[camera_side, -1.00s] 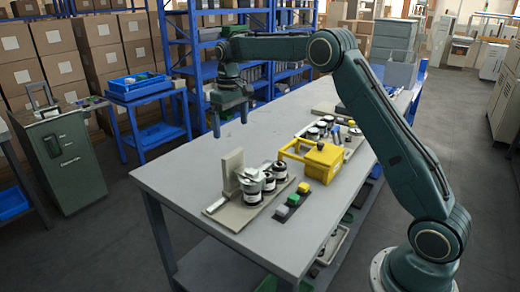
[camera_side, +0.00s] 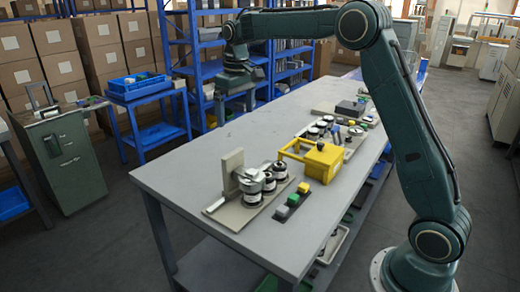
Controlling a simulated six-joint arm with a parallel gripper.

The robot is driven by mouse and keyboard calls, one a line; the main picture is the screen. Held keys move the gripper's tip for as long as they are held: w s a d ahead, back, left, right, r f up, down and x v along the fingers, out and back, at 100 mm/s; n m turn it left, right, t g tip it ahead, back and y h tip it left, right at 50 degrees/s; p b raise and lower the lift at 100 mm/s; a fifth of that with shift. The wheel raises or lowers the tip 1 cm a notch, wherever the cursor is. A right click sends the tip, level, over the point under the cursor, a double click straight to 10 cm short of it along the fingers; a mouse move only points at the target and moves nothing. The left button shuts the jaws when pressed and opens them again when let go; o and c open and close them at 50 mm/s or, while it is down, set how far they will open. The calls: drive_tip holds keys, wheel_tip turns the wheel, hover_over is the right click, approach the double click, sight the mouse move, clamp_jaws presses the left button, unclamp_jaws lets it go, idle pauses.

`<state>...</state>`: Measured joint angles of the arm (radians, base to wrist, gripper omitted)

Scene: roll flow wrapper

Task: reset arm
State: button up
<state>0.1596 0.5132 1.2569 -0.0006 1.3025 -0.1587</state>
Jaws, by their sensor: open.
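My gripper (camera_side: 236,108) hangs pointing down at the far left edge of the grey workbench (camera_side: 190,165), in front of the blue shelving. Its fingers are apart and nothing shows between them. My arm reaches from its base at the lower right, up and across over the bench. The gripper is well clear of the things on the bench. The fingertips look small against the shelf behind.
More parts lie farther back. The left side of the bench top is clear.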

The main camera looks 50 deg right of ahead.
drive_tip(key=s+a+r+t, duration=0.1)
drive_tip(key=s+a+r, duration=0.25)
drive_tip(key=s, duration=0.55)
drive_tip(key=s+a+r+t, duration=0.2)
drive_tip(key=s+r, duration=0.2)
drive_tip(key=s, duration=0.5)
drive_tip(key=s+a+f+t, duration=0.1)
drive_tip(key=s+f, duration=0.2)
drive_tip(key=s, duration=0.5)
drive_tip(key=s+a+f, duration=0.2)
drive_tip(key=s+f, duration=0.1)
drive_tip(key=s, duration=0.5)
drive_tip(key=shift+s+f+t, duration=0.15)
drive_tip(key=shift+s+t, duration=0.15)
drive_tip(key=shift+t, duration=0.1)
drive_tip(key=shift+c, duration=0.2)
